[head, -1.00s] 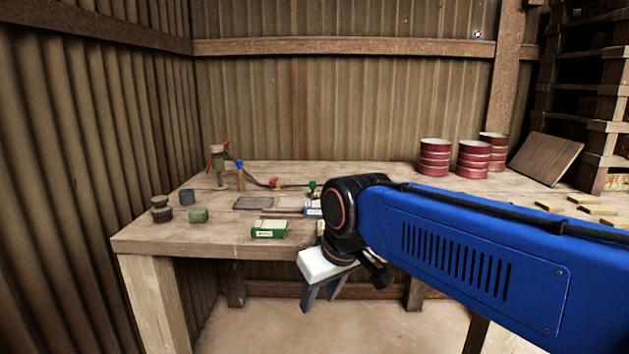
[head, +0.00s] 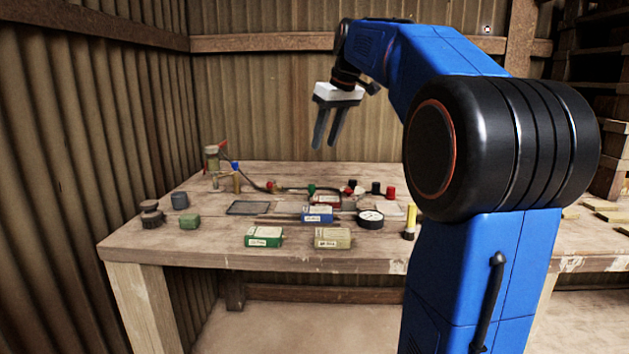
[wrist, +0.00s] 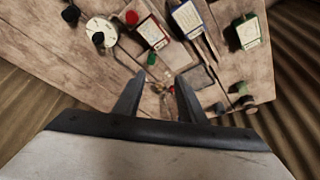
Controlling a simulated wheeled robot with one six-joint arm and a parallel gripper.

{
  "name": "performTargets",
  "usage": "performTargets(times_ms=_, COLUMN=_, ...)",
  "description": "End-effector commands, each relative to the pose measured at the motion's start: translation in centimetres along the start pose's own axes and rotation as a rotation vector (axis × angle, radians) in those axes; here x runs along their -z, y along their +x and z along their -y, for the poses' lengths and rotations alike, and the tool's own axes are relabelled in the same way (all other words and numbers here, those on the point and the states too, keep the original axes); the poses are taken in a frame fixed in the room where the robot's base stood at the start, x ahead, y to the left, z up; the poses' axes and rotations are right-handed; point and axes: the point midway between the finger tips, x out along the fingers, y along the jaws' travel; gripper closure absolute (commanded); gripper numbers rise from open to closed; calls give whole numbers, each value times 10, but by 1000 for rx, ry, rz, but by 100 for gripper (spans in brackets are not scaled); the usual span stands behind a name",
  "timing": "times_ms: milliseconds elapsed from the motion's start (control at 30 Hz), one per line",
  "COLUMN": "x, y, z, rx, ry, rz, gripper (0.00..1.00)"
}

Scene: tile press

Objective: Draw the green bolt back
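The green bolt's knob (head: 311,189) is a small green piece standing near the middle of the table, beside a hose and red fittings. A small green piece, likely the same knob, shows in the wrist view (wrist: 152,59), just beyond my fingertips. How far the bolt is drawn is too small to tell. My gripper (head: 326,145) hangs in the air above the table, with its fingers pointing down and slightly left. The fingers are apart with nothing between them. They are clear of the knob.
A green box (head: 264,237), a beige box (head: 333,238) and a blue box (head: 317,214) lie toward the table's front. A round gauge (head: 370,219) is right of the blue box. A hand pump (head: 213,160) stands at the left. Red knobs stand on the right.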

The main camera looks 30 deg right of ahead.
Motion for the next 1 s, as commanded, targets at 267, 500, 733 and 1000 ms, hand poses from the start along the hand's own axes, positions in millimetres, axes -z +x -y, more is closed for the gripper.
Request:
performTargets(times_ms=267, x=14, y=-3, z=-22, rx=6, ry=-17, rz=-4, gripper=63)
performTargets(times_ms=500, x=14, y=27, z=-21, rx=7, ry=-17, rz=-1, gripper=63)
performTargets(times_ms=733, x=14, y=68, z=-21, rx=7, ry=-17, rz=-1, gripper=63)
performTargets(times_ms=1000, x=14, y=115, z=-20, rx=6, ry=-17, rz=-2, gripper=63)
